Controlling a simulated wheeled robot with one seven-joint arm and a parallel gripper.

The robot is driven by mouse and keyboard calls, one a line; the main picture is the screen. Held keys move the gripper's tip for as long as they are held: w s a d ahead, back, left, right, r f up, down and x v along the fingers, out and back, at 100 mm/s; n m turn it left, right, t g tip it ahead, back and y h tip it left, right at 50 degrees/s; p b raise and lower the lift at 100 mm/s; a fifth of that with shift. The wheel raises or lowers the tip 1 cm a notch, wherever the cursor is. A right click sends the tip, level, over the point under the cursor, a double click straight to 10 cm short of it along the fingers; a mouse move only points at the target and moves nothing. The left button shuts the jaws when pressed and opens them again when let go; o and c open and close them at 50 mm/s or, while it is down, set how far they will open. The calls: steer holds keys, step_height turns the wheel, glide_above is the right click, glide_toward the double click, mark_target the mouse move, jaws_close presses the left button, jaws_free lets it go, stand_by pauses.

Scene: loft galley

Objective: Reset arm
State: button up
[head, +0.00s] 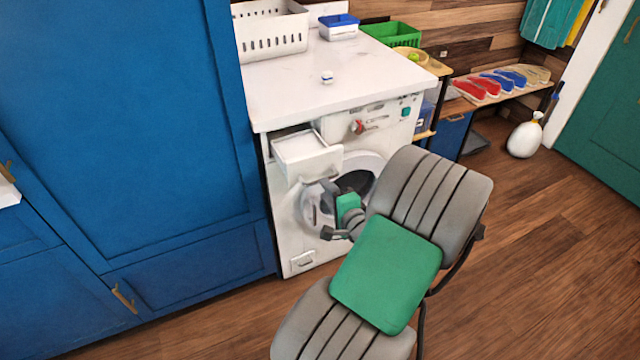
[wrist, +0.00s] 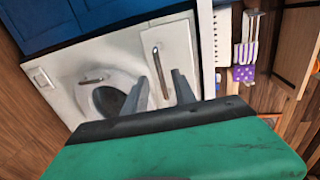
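My gripper (head: 327,211) is in front of the white washing machine (head: 282,220), below its pulled-out detergent drawer (head: 305,160) and near the round door (head: 372,162). The wrist view shows my two dark gripper fingers (wrist: 160,90) spread apart with nothing held between them. The drawer front (wrist: 175,45) and the round door (wrist: 108,98) show beyond the fingers. My grey and green arm hides part of the door. I cannot tell whether a finger touches the machine.
A small white and blue item (head: 327,79) lies on the white worktop (head: 345,92), near a white basket (head: 270,35). Blue cabinets (head: 130,120) stand at left. A low bench (head: 495,90) holds shoes at right. The wooden floor (head: 530,230) at right is mostly clear.

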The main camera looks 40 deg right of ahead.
steer(key=shift+v, duration=0.9)
steer(key=w+a+r+n+g+y+p, duration=0.1)
steer(key=w+a+n+g+y+p, duration=0.2)
steer(key=a+n, duration=0.5)
steer(key=w+a+r+n+g+y+p, duration=0.1)
steer(key=w+a+n+g+y+p, duration=0.25)
steer(key=a, duration=0.65)
steer(key=s+a+r+n+g+h+p, duration=0.2)
steer(key=s+a+r+n+g, duration=0.3)
steer(key=s+a+r+n, duration=0.5)
step_height(320, 180, up, 3)
steer(key=shift+s+a+f+p, duration=0.15)
steer(key=shift+a+p, duration=0.15)
steer(key=shift+p, duration=0.15)
